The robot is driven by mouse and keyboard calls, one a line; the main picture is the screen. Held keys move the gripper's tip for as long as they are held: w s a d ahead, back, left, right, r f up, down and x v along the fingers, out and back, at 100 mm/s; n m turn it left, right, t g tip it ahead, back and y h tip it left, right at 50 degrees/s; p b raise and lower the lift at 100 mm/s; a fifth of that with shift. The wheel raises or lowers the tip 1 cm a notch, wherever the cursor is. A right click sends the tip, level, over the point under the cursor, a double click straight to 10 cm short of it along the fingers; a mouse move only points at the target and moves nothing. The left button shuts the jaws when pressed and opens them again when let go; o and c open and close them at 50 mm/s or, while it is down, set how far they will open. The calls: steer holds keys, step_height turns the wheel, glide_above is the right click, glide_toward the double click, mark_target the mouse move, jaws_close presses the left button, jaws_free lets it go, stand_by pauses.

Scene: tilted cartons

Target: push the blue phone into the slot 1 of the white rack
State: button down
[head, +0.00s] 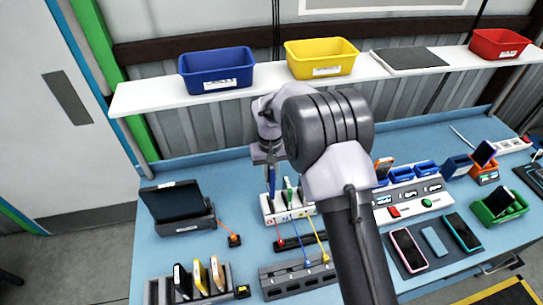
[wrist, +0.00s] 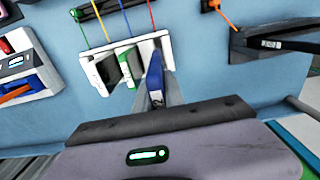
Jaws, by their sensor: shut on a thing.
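The white rack (head: 283,213) stands on the blue bench, left of my arm in the head view; it also shows at the top of the wrist view (wrist: 168,52). My gripper (head: 271,168) is above the rack's left end, pointing down and shut on the blue phone (head: 272,187). In the wrist view the blue phone (wrist: 154,76) is upright between my fingertips (wrist: 157,95), at the rack's right end there. Its lower end meets the rack; how deep it sits is hidden. A green item (head: 288,187) stands in the rack beside it.
A grey holder with cables (head: 297,277) is in front of the rack. A black tilted device (head: 175,203) stands to the left. A grey rack with yellow items (head: 200,278) is at front left. A shelf (head: 150,97) with bins runs behind. Bare bench lies left of the rack.

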mark_target(271, 195)
steer(key=shift+s+f, duration=0.15)
steer(key=shift+s, duration=0.4)
steer(key=shift+s+f+b, duration=0.1)
steer(key=shift+f+b, duration=0.25)
steer(key=shift+b, duration=0.1)
steer(key=shift+w+f+b, duration=0.2)
steer(key=shift+f+b, duration=2.45)
steer(key=shift+f, duration=1.25)
steer(key=shift+s, duration=0.15)
steer(key=shift+d+f+b, duration=0.1)
steer(key=shift+f+b, duration=0.4)
steer(key=c, duration=1.3)
jaws_free()
steer(key=shift+c, duration=0.2)
